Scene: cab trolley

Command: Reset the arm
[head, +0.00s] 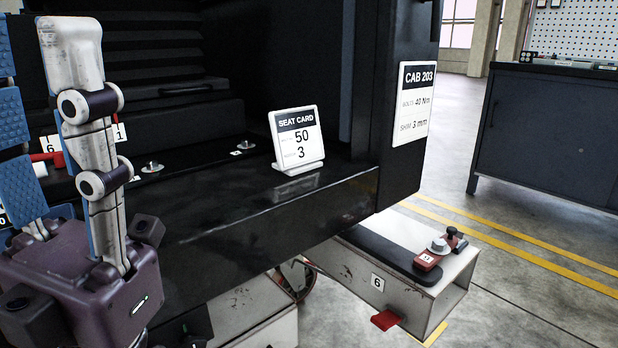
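My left gripper (36,62) stands close to the camera at the left edge, fingers pointing up from its purple palm. One white jointed finger shows whole; another with blue pads is cut off by the picture edge. The fingers are apart, and I see nothing held between them. The gripper covers part of the dark cab floor behind it. My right gripper is not in view.
A seat card (298,140) stands on the dark cab ledge (280,215). A CAB 203 sign (414,102) hangs on the cab post. A step box (372,284) marked 6 carries a small red part (427,261). A dark cabinet (550,130) stands right, across open floor.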

